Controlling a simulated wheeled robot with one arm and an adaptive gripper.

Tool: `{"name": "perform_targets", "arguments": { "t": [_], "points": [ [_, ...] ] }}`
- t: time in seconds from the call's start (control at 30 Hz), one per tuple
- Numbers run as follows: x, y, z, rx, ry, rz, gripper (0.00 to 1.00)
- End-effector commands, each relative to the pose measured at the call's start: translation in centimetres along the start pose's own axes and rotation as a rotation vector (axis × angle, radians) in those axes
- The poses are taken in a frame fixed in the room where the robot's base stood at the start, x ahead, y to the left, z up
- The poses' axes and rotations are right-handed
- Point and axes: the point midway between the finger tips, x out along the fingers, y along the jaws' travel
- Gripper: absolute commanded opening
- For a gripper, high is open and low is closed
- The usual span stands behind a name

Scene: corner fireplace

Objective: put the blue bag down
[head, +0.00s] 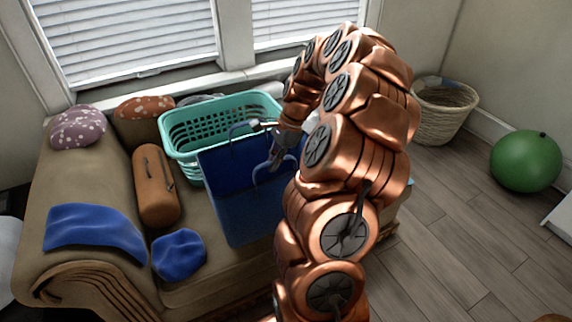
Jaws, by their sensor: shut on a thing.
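The blue bag (228,192) is an upright, open-topped bag with two thin loop handles. It appears in the middle of the head view, in front of the teal basket and over the sofa seat. My gripper (268,140) is at the bag's upper right, shut on the bag near its handle. The copper arm hides the bag's right side. I cannot tell whether the bag's bottom touches the seat.
The sofa (75,189) also holds a teal laundry basket (180,143), an orange-brown case (154,184), dark blue cloths (95,228) and spotted cushions (78,128). A wicker basket (440,115) and green ball (525,161) stand right. Floor (470,225) between is clear.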

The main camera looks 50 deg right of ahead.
Motion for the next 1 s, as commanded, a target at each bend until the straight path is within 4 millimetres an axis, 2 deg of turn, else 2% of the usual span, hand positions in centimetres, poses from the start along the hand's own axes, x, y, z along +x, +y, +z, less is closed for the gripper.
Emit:
{"name": "perform_targets", "arguments": {
  "t": [0.1, 0.3, 0.47, 0.8, 1.0],
  "points": [
    [-0.6, -0.6, -2.0, 0.003, -0.002, 0.0, 0.0],
    [-1.2, -1.0, -4.0, 0.0, -0.002, 0.001, 0.0],
    [-1.1, -1.1, -4.5, -0.001, -0.002, 0.001, 0.0],
    [1.9, -1.0, -5.7, 0.0, -0.003, 0.001, 0.0],
    [1.9, -1.0, -5.7, 0.0, -0.001, 0.0, 0.0]
  ]
}}
